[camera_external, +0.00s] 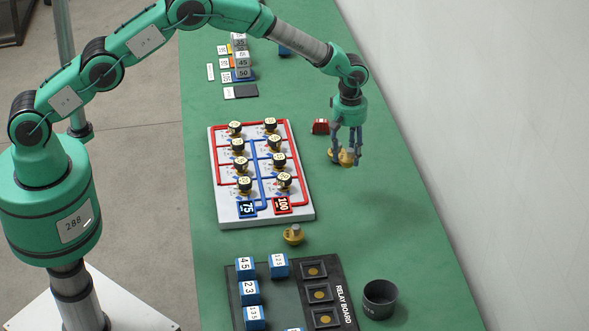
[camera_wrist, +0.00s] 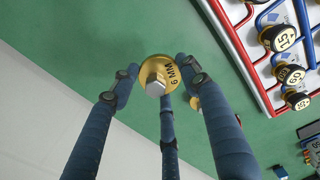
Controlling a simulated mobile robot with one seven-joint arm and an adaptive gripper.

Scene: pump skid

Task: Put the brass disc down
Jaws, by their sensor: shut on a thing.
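My gripper (camera_external: 346,152) is shut on a brass disc (camera_external: 347,157) at the right of the green table, beyond the valve board. In the wrist view the brass disc (camera_wrist: 170,74) is marked "6 MM" and has a silver hex knob. My gripper's blue fingers (camera_wrist: 155,88) stand around it in the wrist view. I cannot tell whether the disc touches the table or hangs just above it. A second brass disc (camera_external: 293,236) with a grey knob lies on the table in front of the board.
The white valve board (camera_external: 224,207) with red and blue pipes and several black knobs lies left of my gripper. A small red block (camera_external: 320,127) is close by. The relay board (camera_external: 338,285) and a dark cup (camera_external: 380,299) stand nearer the front.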

